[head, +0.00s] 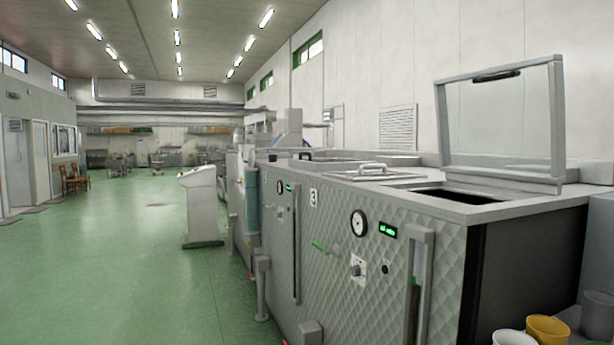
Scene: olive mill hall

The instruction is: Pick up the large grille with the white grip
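A flat grey panel (400,176) lies on top of the steel machine, left of an open hatch. A pale raised grip (372,168) stands on it. The panel is seen at a shallow angle, so I cannot tell whether it is a grille. A framed, see-through lid (500,125) with a dark grip (496,75) stands up behind the open hatch (470,196). Neither of my grippers shows in the head view.
The quilted steel machine (340,240), marked 3, fills the right side, with valves and a gauge on its front. A white cup (513,338) and a yellow cup (548,329) are at the bottom right. A grey pedestal (200,208) stands farther back. Green floor (120,260) is open on the left.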

